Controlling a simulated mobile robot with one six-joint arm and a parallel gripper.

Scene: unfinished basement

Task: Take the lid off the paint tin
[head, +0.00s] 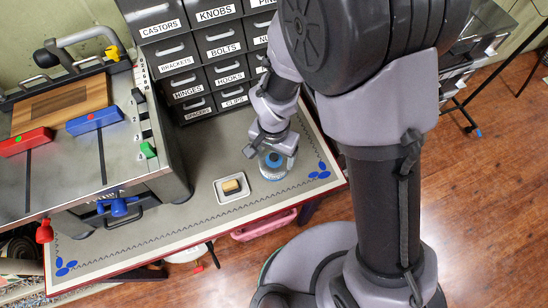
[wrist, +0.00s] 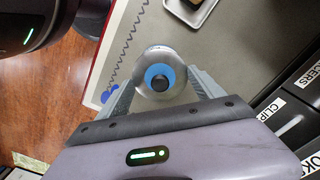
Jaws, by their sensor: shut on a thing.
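The paint tin (head: 272,172) is a small, round, silvery tin standing on the grey bench top near its front right corner. Its lid (wrist: 153,88) is a silvery disc with a blue ring and a dark knob in the middle, seen from above in the wrist view. My gripper (head: 272,152) reaches down over the tin, and its fingers (wrist: 162,82) are shut on the lid from both sides. The lid appears to sit on the tin. The tin's side is mostly hidden under the lid in the wrist view.
A white dish (head: 231,188) with a yellowish block stands left of the tin. Labelled dark drawers (head: 210,65) rise behind. A machine with a wooden board (head: 60,105) fills the bench's left side. The bench's red front edge (head: 215,227) is close; bare surface lies between.

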